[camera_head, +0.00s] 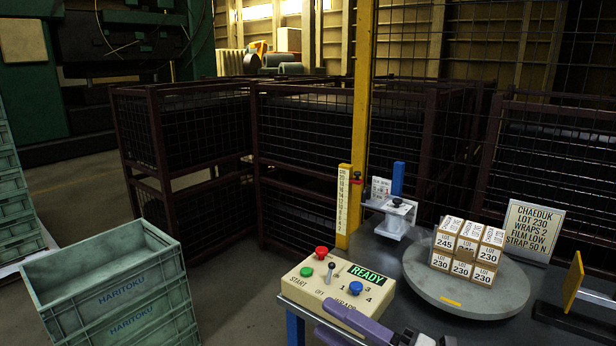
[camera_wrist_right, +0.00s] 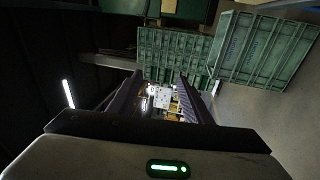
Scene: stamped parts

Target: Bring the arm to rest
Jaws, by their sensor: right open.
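My right gripper (camera_head: 327,319) shows at the bottom of the head view, its purple-grey fingers apart over the front of the control box. In the right wrist view, the same gripper (camera_wrist_right: 160,100) has its two fingers spread, with nothing held between them. The beige control box (camera_head: 338,293) has red, green and blue buttons, a small lever and a lit green READY display. A grey round turntable (camera_head: 472,300) stands to the right of the gripper, bearing a block of small white-topped cartons (camera_head: 467,250). My left gripper is not in view.
A sign (camera_head: 527,232) reads lot 230, wraps 2, film low, strap 50 N. A yellow post (camera_head: 358,120), a yellow scale (camera_head: 343,205) and a small blue-topped device (camera_head: 394,200) stand behind the box. Green crates (camera_head: 115,275) stand left; mesh cages (camera_head: 190,150) stand behind.

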